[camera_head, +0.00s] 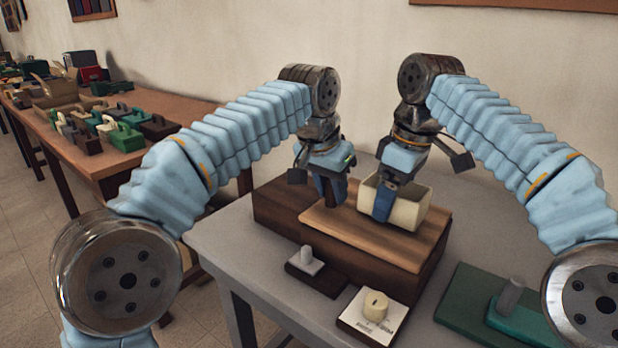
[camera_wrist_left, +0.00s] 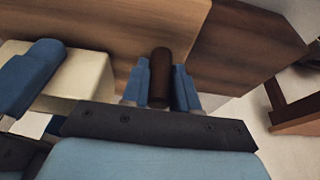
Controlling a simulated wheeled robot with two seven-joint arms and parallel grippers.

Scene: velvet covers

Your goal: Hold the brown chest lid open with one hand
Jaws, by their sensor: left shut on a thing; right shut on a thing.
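The brown chest (camera_head: 275,214) stands on the grey table, with a lighter wood lid (camera_head: 350,233) lying roughly flat across its top. My left gripper (camera_head: 333,192) is shut on a dark brown upright handle (camera_wrist_left: 159,78), which stands at the lid in the left wrist view. Where the handle joins the lid is hidden. My right gripper (camera_head: 383,203) is shut on the near wall of a cream open box (camera_head: 408,212). The box is right beside my left gripper, over the back right of the chest. I cannot tell whether it touches the lid.
A green board with a grey peg (camera_head: 511,294) lies at right. A side table at left holds several boxes (camera_head: 125,137).

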